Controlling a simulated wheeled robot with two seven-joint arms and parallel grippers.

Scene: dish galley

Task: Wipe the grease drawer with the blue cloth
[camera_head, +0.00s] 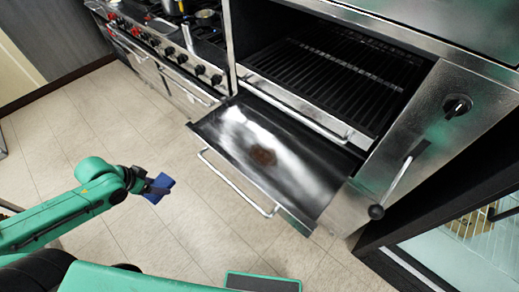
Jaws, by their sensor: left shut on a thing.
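The grease drawer (225,135) is pulled open below the grill, a shallow dark metal tray with a bar handle along its front. A brown stain (263,156) lies on its floor. My left gripper (150,188) is shut on the blue cloth (159,188), in front of and to the left of the drawer. The cloth is apart from the drawer, with floor showing between them. My right gripper is not in view.
The grill with black grates (325,75) stands above the drawer. A stove with several knobs (168,51) is at the upper left. A control panel with a knob (457,106) and a lever (397,180) is at the right. Tiled floor (100,125) is clear at left.

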